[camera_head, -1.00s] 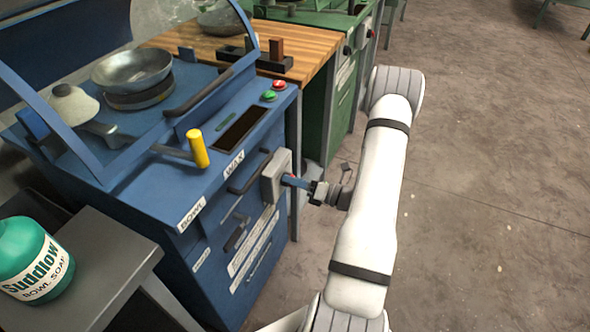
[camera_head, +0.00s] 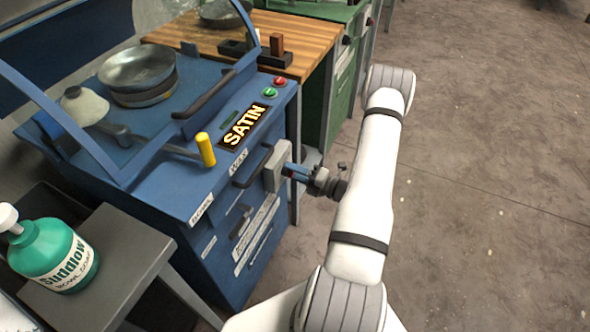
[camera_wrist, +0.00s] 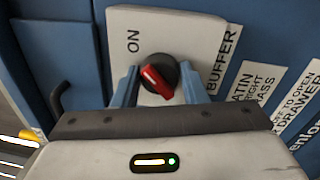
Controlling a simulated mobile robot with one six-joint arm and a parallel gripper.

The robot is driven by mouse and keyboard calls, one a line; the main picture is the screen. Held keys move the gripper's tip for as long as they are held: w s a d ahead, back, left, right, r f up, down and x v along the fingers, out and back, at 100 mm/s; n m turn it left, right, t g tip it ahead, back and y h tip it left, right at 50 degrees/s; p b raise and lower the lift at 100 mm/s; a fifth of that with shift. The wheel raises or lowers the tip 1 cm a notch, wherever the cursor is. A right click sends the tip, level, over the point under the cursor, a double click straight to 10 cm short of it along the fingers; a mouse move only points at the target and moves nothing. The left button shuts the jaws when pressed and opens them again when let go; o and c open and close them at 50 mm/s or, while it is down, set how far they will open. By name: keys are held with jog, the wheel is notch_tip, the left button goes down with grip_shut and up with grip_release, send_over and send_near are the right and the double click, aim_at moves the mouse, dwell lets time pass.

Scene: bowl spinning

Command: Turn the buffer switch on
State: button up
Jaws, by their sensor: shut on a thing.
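The buffer switch is a black round knob with a red handle (camera_wrist: 158,80) on a pale plate (camera_wrist: 190,32) in the wrist view. The plate is marked ON, with a BUFFER label (camera_wrist: 222,58) beside it. The red handle sits at a slant. My gripper (camera_wrist: 157,88) has its blue fingers on both sides of the knob, shut on it. In the head view the switch box (camera_head: 275,178) sticks out from the right side of the blue machine (camera_head: 170,190), and my gripper (camera_head: 290,173) reaches it from the right; the knob is hidden there.
A lit display (camera_head: 243,125) on the machine reads SATIN. A yellow-handled lever (camera_head: 206,149), a metal bowl (camera_head: 138,68) and red and green buttons (camera_head: 270,92) are on top. A green soap bottle (camera_head: 55,255) stands on a grey table at left. The floor at right is clear.

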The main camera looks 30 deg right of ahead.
jog(key=shift+w+d+r, duration=0.1)
jog(key=o, duration=1)
jog(key=shift+c, duration=0.2)
jog(key=v, duration=0.7)
jog(key=shift+s+d, duration=0.2)
jog(key=shift+s, duration=0.2)
